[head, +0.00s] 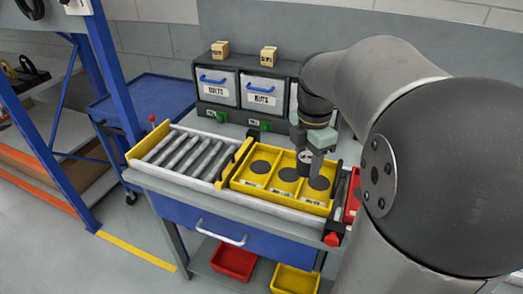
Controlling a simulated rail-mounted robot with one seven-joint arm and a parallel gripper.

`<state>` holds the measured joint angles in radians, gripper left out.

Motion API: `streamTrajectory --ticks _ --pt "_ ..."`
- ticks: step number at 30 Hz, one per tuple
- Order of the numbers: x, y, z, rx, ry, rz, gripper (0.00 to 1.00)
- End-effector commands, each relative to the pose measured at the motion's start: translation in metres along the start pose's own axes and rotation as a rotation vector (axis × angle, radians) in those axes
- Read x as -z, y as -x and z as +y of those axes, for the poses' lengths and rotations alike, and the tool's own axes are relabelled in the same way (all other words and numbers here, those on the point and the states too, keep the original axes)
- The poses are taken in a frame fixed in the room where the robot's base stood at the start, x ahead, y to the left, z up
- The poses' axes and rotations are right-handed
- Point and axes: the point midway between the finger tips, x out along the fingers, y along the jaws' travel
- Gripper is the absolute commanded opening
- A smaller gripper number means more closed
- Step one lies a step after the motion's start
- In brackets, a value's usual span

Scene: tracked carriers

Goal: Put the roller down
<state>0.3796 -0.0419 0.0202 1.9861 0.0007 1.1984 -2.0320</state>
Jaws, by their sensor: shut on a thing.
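My gripper (306,157) is shut on the roller (305,168), a small grey and dark piece mostly hidden by the fingers. It is over the back right part of a yellow tray (234,183). The tray has several dark round spots, with white labels in front of them. I cannot tell whether the roller touches the tray or hangs above it.
A row of grey conveyor rollers (187,152) lies left of the tray. Behind stand bins labelled BOLTS (216,89) and NUTS (263,91), with small boxes on top. A red knob (332,239) is at the front right. A blue cart (155,105) stands back left.

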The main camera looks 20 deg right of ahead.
Motion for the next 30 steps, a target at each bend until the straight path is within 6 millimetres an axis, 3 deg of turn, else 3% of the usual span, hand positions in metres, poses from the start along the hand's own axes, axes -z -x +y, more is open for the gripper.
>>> streamTrajectory --ticks 6,12,22,27,30 --pt "-0.011 -0.023 0.055 0.003 0.003 0.002 0.16" --pt "-0.017 -0.061 0.085 0.003 0.002 0.002 0.16" --pt "-0.021 -0.085 0.104 0.0 0.002 0.0 0.16" --pt "-0.021 -0.11 0.103 0.001 0.002 0.001 0.16" --pt "-0.021 -0.115 0.103 -0.001 0.002 -0.001 0.16"
